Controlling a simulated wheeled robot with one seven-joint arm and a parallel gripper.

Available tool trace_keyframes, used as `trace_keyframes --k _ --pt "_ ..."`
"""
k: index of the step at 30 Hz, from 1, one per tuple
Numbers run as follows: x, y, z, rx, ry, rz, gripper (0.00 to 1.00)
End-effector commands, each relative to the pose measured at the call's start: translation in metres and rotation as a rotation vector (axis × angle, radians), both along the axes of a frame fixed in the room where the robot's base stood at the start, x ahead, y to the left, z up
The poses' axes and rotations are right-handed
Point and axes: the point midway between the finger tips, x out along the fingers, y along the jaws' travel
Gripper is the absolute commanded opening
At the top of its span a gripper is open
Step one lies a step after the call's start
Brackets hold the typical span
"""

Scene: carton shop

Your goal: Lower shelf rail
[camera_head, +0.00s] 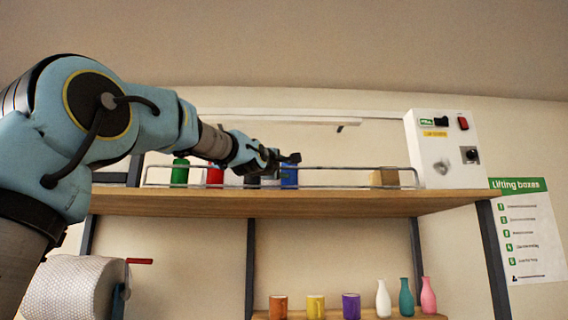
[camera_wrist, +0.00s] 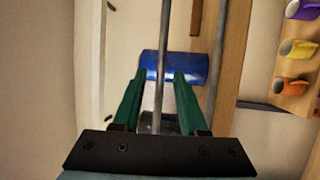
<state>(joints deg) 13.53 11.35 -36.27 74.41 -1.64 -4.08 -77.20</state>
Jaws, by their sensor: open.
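The shelf rail (camera_head: 340,168) is a grey metal bar with rounded ends along the front of the upper wooden shelf (camera_head: 330,203). It stands raised above the shelf edge, with a second bar below it. My gripper (camera_head: 290,158) is at the rail, in front of the blue can (camera_head: 289,177). In the wrist view my gripper (camera_wrist: 158,80) has its two green fingers apart, with the rail (camera_wrist: 162,40) running between them in the picture. I cannot tell whether they touch it. The blue can (camera_wrist: 190,68) lies beyond the fingertips.
A green can (camera_head: 180,173), a red can (camera_head: 215,176) and a brown box (camera_head: 384,177) stand behind the rail. A white control box (camera_head: 443,150) is at the shelf's right end. Mugs and vases stand on a lower shelf (camera_head: 365,314). A bubble-wrap roll (camera_head: 75,287) hangs lower left.

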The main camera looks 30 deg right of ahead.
Motion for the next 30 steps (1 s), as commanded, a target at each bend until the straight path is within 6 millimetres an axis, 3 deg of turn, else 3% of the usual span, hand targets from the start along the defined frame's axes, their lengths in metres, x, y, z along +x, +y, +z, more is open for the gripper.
trace_keyframes --k 8,20,30 --pt "0.0006 -0.0007 -0.0005 0.0 0.0 0.0 0.42" --pt "0.0005 -0.0006 -0.0004 0.001 0.001 0.0 0.0" --pt "0.0004 -0.0007 -0.0006 0.001 0.001 0.0 0.0"
